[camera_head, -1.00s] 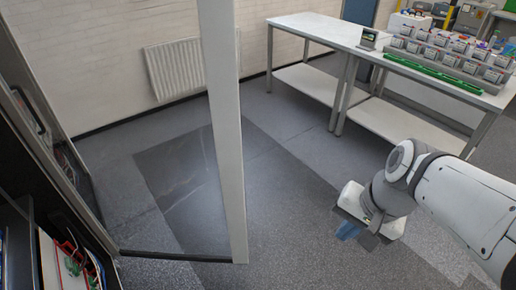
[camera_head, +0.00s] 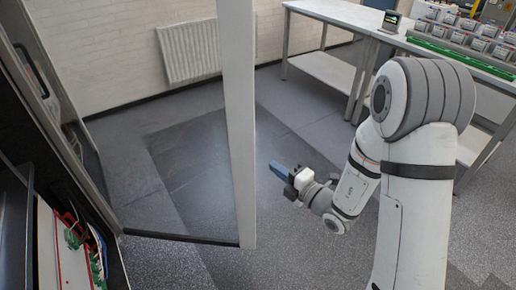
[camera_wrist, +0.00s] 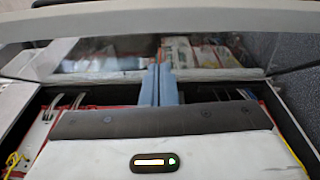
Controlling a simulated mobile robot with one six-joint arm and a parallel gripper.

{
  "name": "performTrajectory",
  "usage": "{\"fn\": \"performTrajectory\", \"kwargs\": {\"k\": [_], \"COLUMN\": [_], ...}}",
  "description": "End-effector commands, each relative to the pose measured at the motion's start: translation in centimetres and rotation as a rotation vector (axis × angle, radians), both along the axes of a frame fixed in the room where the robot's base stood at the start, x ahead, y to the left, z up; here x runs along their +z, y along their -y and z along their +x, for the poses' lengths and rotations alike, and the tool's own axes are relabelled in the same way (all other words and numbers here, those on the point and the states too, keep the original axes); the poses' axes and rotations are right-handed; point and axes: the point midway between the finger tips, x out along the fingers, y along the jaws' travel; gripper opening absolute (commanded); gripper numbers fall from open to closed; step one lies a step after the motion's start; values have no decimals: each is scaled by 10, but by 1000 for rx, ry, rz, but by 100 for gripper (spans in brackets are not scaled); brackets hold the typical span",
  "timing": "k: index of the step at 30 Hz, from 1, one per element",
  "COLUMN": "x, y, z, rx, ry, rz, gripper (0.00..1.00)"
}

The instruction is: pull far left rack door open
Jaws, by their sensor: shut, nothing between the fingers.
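A glass rack door (camera_head: 238,130) with a pale upright edge frame stands swung out from the rack (camera_head: 70,120) on the left in the head view. Floor and wall show through its pane. My gripper (camera_head: 279,169) is just right of this edge in the picture, its blue fingers together and empty. Whether it touches the door cannot be told. In the wrist view my fingers (camera_wrist: 160,80) point at a pale frame bar and a glass pane (camera_wrist: 110,58). Blurred rack contents show around them.
A dark-framed door with a handle (camera_head: 36,78) is at the far left. Red and green parts (camera_head: 78,235) sit low in the rack. A white bench (camera_head: 345,15) with battery trays (camera_head: 465,30) stands at the back right. A radiator (camera_head: 190,52) is on the wall. Grey floor is clear between.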

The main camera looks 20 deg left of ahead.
Motion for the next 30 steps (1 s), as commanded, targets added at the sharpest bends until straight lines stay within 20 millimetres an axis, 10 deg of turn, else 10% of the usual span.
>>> {"fn": "performTrajectory", "kwargs": {"k": [8,20,30], "x": [-9,-9,-10], "y": [-13,-82,-88], "z": [18,63,100], "rx": [-47,-45,-47], "ry": [-48,-47,-47], "rz": [32,30,30], "gripper": [0,0,0]}}
